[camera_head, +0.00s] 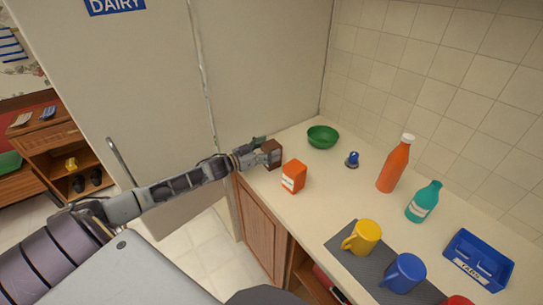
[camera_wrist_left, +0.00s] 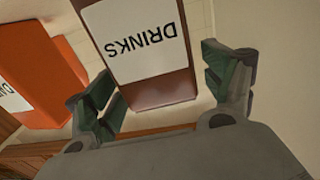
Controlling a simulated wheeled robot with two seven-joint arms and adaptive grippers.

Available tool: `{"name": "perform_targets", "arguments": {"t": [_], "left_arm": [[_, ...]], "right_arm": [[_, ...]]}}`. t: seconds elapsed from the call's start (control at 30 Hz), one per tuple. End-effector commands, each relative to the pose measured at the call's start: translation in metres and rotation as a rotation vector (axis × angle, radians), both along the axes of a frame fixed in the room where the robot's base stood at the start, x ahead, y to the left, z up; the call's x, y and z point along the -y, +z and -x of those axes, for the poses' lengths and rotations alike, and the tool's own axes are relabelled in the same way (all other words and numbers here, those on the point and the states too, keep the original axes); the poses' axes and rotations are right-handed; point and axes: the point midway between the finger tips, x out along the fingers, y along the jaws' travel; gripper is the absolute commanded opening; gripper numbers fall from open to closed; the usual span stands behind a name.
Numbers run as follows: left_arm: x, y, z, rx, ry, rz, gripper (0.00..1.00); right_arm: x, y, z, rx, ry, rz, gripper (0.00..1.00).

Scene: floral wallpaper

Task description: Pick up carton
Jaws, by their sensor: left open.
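A brown carton (camera_head: 275,150) stands at the counter's far left end. In the left wrist view the brown carton (camera_wrist_left: 165,88) carries a white label reading DRINKS. My left gripper (camera_head: 264,153) is open at this carton. In the wrist view its green-padded fingers (camera_wrist_left: 155,84) are spread on either side of the carton's near part, with gaps visible. Its full depth between the fingers is unclear. An orange carton (camera_head: 293,178) with a white label stands just to the right; it also shows left of the fingers in the wrist view (camera_wrist_left: 40,85). My right gripper is not in view.
On the counter (camera_head: 325,200) are a green bowl (camera_head: 322,137), an orange bottle (camera_head: 395,165), a teal bottle (camera_head: 423,202), a yellow mug (camera_head: 363,238), a blue mug (camera_head: 404,272) and a blue tray (camera_head: 480,250). A tall panel (camera_head: 270,70) rises behind the gripper. The counter's middle is clear.

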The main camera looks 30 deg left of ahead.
Motion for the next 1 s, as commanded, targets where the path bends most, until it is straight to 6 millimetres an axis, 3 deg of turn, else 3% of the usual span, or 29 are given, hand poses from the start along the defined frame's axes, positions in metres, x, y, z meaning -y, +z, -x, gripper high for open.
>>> {"name": "perform_targets", "arguments": {"t": [0.3,0.8,1.0], "left_arm": [[0.0055,0.0005,-0.0114,0.0,0.001,0.0,0.83],[0.0057,0.0,-0.0116,0.0,0.0,0.0,0.83],[0.0056,0.0,-0.0115,-0.001,0.0,0.0,0.59]], "right_arm": [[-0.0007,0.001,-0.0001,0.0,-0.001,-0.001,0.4],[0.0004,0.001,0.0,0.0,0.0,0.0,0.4],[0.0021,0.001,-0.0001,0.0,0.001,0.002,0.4]]}}
